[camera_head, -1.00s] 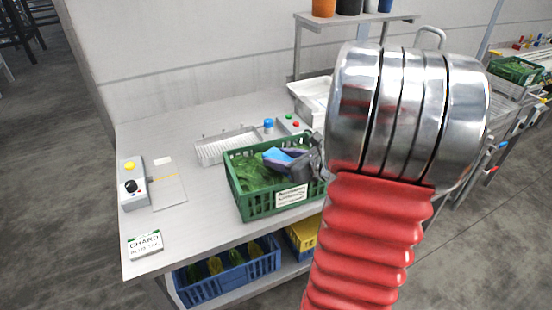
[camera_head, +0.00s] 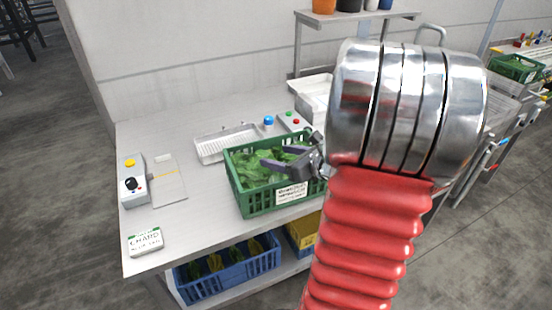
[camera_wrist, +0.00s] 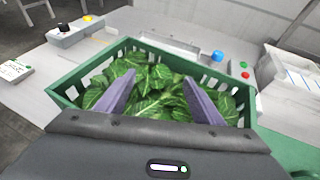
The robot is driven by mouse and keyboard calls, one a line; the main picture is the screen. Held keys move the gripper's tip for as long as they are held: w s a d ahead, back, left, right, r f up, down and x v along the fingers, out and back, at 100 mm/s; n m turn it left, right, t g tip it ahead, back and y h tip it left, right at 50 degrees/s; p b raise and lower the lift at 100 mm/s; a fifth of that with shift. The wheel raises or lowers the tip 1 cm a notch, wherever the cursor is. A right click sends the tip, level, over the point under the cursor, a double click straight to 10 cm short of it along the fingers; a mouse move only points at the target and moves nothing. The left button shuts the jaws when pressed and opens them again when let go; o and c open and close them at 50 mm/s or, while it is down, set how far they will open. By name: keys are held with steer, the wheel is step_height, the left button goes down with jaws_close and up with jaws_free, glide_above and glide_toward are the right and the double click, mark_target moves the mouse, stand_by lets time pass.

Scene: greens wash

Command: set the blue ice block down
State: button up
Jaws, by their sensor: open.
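My gripper (camera_head: 272,158) is open over the green crate (camera_head: 233,187), with nothing between its purple-grey fingers. In the wrist view, my gripper (camera_wrist: 160,80) has its fingers spread over the leafy greens (camera_wrist: 155,103) inside the green crate (camera_wrist: 65,90). The blue ice block does not show in either current view. I cannot tell whether it lies under the leaves or elsewhere.
The crate stands on a pale worktop (camera_head: 190,215). Behind it are a white drainer tray (camera_head: 222,146) and a blue knob (camera_head: 268,121). A control box (camera_head: 132,185) and a chard sign (camera_head: 145,241) sit at left.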

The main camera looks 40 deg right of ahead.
steer(key=r+v, duration=0.1)
steer(key=v, duration=1.1)
steer(key=shift+r, duration=0.1)
stand_by(0.8)
steer(key=shift+a, duration=0.1)
